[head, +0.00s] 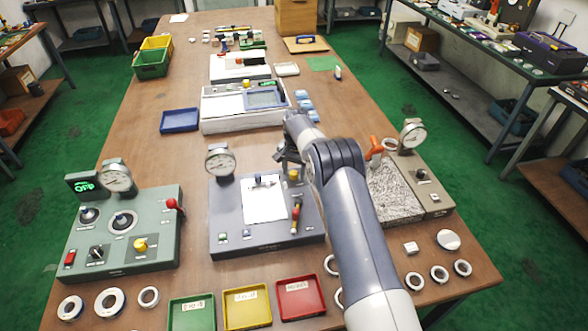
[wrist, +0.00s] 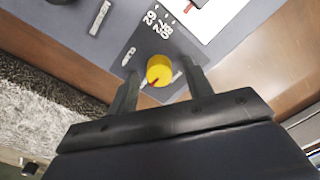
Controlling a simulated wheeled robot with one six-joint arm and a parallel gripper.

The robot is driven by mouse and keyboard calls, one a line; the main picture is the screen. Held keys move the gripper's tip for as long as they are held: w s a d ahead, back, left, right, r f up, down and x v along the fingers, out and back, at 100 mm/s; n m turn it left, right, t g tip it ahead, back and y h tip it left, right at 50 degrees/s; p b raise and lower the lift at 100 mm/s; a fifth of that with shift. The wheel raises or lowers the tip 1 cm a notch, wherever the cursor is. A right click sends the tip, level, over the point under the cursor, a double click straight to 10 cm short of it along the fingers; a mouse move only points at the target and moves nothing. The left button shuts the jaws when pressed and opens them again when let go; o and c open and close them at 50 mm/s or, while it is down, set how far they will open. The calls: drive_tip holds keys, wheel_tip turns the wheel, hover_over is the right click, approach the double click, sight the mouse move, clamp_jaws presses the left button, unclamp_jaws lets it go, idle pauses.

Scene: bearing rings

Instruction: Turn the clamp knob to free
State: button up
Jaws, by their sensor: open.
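A round yellow knob (wrist: 159,69) with a red mark on its edge sits on a dark label plate in the wrist view. The red mark points to the lower left. White lettering beside it is too blurred to read surely. My gripper (wrist: 161,73) is open, with one finger on each side of the knob; I cannot tell whether they touch it. In the head view the yellow knob (head: 294,175) is at the upper right of the dark grey middle panel (head: 228,228), and my gripper (head: 284,156) is just above it.
The middle panel also carries a dial gauge (head: 220,160), a white sheet (head: 264,201) and a red-and-yellow handle (head: 296,213). A green panel (head: 74,262) stands left. A granite block (head: 397,204) with an orange-handled part (head: 375,148) is right. Coloured trays (head: 246,307) and rings (head: 109,302) line the front.

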drive_tip(key=shift+c, duration=0.5)
drive_tip(key=c, duration=0.9)
drive_tip(key=shift+f+b, duration=0.1)
drive_tip(key=shift+b, duration=0.3)
drive_tip(key=shift+f+n+b, duration=0.1)
drive_tip(key=shift+n+b, duration=0.85)
drive_tip(key=shift+n, duration=0.25)
drive_tip(key=n+b, duration=0.2)
drive_tip(key=n, duration=0.8)
drive_tip(key=shift+a+r+n, duration=0.1)
drive_tip(key=shift+r+n, duration=0.1)
drive_tip(key=shift+n, duration=0.2)
drive_tip(key=n, duration=0.4)
drive_tip(key=shift+n+g, duration=0.3)
